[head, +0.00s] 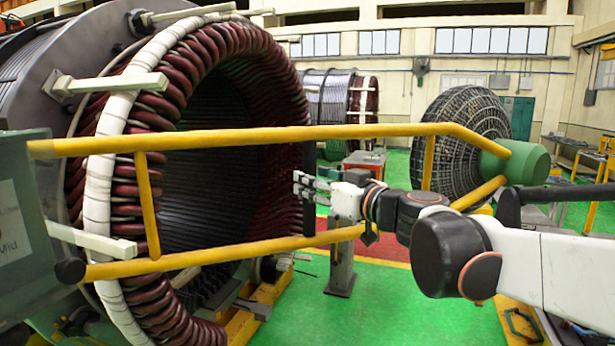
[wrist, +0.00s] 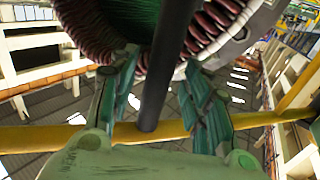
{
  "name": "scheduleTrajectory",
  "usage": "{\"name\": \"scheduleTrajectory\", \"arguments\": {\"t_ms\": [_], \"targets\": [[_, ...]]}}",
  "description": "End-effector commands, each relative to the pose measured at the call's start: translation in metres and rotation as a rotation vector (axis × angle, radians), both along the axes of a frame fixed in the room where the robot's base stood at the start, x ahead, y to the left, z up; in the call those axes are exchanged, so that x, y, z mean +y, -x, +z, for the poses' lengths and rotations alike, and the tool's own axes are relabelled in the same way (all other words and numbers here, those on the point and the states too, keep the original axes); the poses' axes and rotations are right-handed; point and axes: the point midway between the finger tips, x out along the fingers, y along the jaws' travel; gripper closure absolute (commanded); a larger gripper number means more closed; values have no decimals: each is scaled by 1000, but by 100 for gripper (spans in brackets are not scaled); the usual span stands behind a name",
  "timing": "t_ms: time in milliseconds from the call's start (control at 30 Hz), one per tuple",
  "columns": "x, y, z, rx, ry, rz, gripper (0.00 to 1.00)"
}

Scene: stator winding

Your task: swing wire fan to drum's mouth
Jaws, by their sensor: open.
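The wire fan (head: 455,140), a dark mesh dome with a green hub (head: 520,162), stands at the right in the head view, apart from the drum. The drum's mouth (head: 290,95), ringed by maroon coils and a white band, opens at the left; its coils also show in the wrist view (wrist: 92,35). A yellow tubular frame (head: 230,139) spans from the mouth's front to the hub. Its upright dark bar (head: 309,165) lies between my open fingers in the wrist view (wrist: 155,75). My gripper (head: 299,186) is open; finger contact is unclear.
A green cabinet (head: 22,200) stands at the left by the frame's end. A grey post (head: 341,265) stands below the lower yellow rail. Green floor (head: 400,310) is clear in front. Another drum (head: 330,100) stands behind.

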Motion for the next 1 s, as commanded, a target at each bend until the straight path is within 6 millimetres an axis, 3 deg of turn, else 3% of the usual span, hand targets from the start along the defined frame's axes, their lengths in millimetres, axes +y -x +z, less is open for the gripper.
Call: {"name": "scheduleTrajectory", "arguments": {"t_ms": [200,567,767,1000], "targets": [[13,-17,0,0,0,0,56],[15,-20,0,0,0,0,56],[15,-20,0,0,0,0,97],[15,-21,0,0,0,1,100]]}}
